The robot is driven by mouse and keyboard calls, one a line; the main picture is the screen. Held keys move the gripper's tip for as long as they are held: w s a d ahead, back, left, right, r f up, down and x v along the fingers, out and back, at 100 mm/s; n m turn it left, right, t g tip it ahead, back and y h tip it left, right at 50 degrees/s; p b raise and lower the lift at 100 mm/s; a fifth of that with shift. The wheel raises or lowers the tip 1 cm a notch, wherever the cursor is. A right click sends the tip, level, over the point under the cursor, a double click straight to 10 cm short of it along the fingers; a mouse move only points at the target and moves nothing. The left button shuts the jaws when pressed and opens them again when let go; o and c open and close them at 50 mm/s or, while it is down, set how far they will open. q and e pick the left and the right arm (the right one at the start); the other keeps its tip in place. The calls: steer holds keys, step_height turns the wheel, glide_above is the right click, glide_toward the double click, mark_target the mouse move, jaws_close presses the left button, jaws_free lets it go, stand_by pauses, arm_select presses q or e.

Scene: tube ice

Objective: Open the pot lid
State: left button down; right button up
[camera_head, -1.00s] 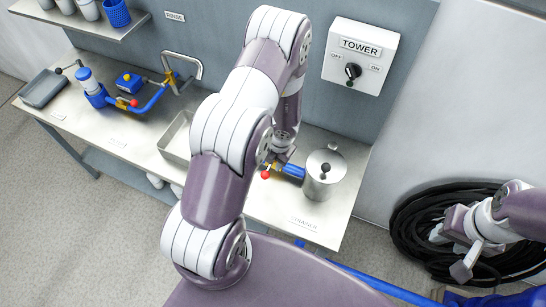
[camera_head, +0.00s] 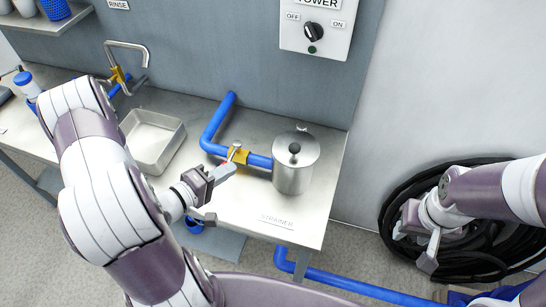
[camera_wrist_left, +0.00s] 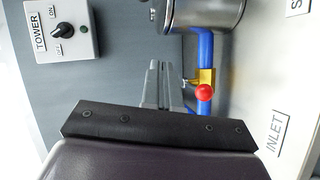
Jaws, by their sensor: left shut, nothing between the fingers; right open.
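The pot is a silver metal cylinder (camera_head: 293,178) on the steel table, labelled STRAINER in front. Its round lid (camera_head: 308,151) with a dark knob (camera_head: 294,148) sits on top, closed. In the left wrist view only the lower part of the pot (camera_wrist_left: 210,14) shows at the top edge; the lid's knob is out of that view. My left gripper (camera_head: 228,171) is shut and empty, left of the pot and near the yellow valve (camera_head: 238,156). Its fingers (camera_wrist_left: 160,68) are together in the wrist view. My right gripper (camera_head: 428,250) is open and empty at the right, away from the pot.
A blue pipe (camera_head: 212,127) runs to the pot's left side. A red ball handle (camera_wrist_left: 204,92) sits at the valve, close to my left fingers. A steel basin (camera_head: 153,140) is at left. The TOWER switch box (camera_head: 315,30) is on the wall. Black coiled hose (camera_head: 395,220) lies at right.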

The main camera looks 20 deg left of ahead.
arm_select(q)
steer(key=w+d+h+p, duration=0.1)
steer(key=w+d+p, duration=0.1)
steer(key=w+d, duration=0.7)
steer(key=shift+d+m, duration=0.4)
steer(key=shift+d, duration=0.25)
